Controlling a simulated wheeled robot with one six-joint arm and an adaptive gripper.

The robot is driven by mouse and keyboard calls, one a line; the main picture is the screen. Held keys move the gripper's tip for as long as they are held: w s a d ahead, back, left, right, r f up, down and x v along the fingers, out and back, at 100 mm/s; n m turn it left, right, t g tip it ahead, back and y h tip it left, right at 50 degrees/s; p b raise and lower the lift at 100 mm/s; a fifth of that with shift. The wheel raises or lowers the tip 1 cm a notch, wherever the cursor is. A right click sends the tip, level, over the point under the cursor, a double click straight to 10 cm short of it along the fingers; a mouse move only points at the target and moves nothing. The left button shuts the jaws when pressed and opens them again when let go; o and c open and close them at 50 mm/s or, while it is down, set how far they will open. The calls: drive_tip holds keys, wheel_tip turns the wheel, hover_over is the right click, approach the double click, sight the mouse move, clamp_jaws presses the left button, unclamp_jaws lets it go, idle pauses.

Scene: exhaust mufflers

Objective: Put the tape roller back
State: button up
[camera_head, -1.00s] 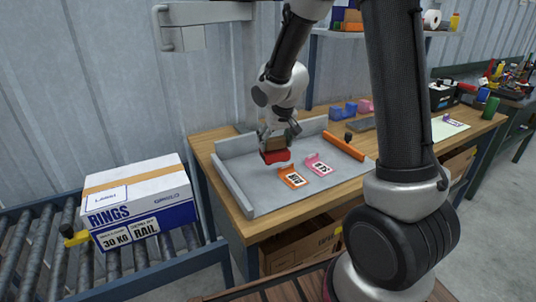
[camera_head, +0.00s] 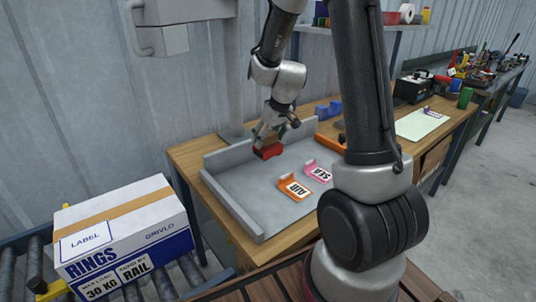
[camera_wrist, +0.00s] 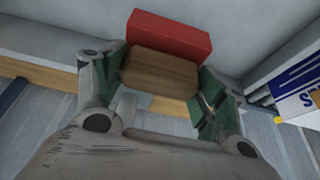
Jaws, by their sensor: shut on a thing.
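My gripper (camera_head: 270,132) points down over the back of a grey tray on the wooden bench. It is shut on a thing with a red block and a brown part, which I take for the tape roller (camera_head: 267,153). In the wrist view my gripper (camera_wrist: 165,78) has its green fingers on both sides of the brown part. The tape roller's red block (camera_wrist: 170,37) sticks out beyond the fingers. Whether the red block touches the tray floor I cannot tell.
The grey tray (camera_head: 235,212) has raised walls at the left and back. An orange AIR piece (camera_head: 293,189) and a pink SEA piece (camera_head: 318,172) lie in it. An orange bar (camera_head: 330,144) lies at its right. A RINGS carton (camera_head: 125,240) stands on the rollers at left.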

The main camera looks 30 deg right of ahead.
sight(269, 146)
drive_tip(key=shift+f, duration=2.55)
drive_tip(key=shift+f, duration=0.1)
drive_tip(key=o, duration=1.4)
drive_tip(key=s+a+f+v, duration=0.1)
drive_tip(key=s+v, duration=0.2)
drive_tip(key=v, duration=1.7)
drive_tip(key=s+r, duration=0.2)
drive_tip(key=s, duration=0.4)
drive_tip(key=s+r+m, duration=0.1)
drive_tip(key=s+r, duration=0.1)
drive_tip(key=s, duration=0.4)
drive_tip(key=s+r+m, duration=0.1)
drive_tip(key=s+r, duration=0.1)
drive_tip(key=s, duration=0.4)
drive_tip(key=shift+s+a+r+h, duration=0.1)
drive_tip(key=shift+s+a+h, duration=0.25)
drive_tip(key=shift+a+h, duration=0.05)
